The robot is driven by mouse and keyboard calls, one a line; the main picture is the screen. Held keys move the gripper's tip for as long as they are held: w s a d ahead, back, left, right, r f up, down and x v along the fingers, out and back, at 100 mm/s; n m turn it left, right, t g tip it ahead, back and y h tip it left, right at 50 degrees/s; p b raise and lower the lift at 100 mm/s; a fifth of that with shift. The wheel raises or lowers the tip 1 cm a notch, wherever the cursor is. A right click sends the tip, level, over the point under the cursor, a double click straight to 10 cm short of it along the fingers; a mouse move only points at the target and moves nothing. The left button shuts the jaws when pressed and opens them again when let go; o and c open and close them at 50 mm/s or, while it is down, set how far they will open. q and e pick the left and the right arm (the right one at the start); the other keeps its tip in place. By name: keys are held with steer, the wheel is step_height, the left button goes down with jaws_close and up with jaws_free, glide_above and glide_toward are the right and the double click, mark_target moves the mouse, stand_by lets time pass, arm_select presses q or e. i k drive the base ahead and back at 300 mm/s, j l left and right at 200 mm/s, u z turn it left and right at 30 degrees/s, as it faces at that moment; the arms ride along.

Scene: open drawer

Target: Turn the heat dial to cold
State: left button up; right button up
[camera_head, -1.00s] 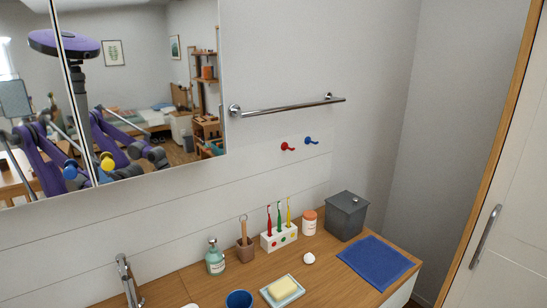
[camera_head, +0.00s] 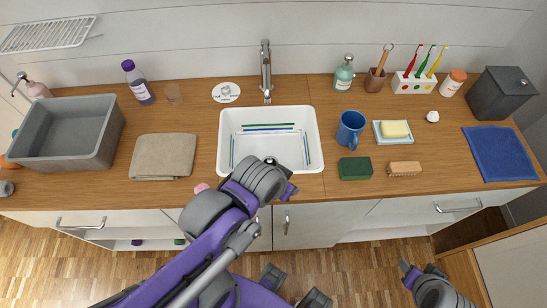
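A round white disc with a grey knob-like middle and small unreadable markings, which looks like the heat dial (camera_head: 226,92), lies on the wooden counter left of the faucet (camera_head: 266,72). I cannot read where it points. My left gripper (camera_head: 290,191) is over the front edge of the white sink (camera_head: 227,150), well in front of the dial and to its right. Its wrist hides most of it, so its opening is unclear. My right gripper (camera_head: 408,274) is low in front of the cabinets at the lower right, away from the dial. Its fingers are too small to judge.
A folded towel (camera_head: 163,156) and grey basin (camera_head: 100,162) lie further left. A blue mug (camera_head: 350,128), soap dish (camera_head: 380,138) and green sponge (camera_head: 355,168) are right of the sink.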

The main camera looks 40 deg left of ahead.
mark_target(226, 91)
steer(key=u, duration=1.35)
steer(key=k+j+z, duration=0.15)
steer(key=k, duration=0.35)
steer(key=k+j+z, duration=0.2)
steer(key=k, duration=0.35)
steer(key=k+j+z, duration=0.15)
steer(key=k, duration=0.35)
steer(key=i+j, duration=0.15)
steer(key=i, duration=0.3)
steer(key=i+j, duration=0.15)
steer(key=i, duration=0.25)
steer(key=u, duration=0.4)
steer(key=i+u, duration=0.1)
steer(key=u, duration=0.65)
steer(key=i+l+u, duration=0.1)
steer(key=u, duration=0.25)
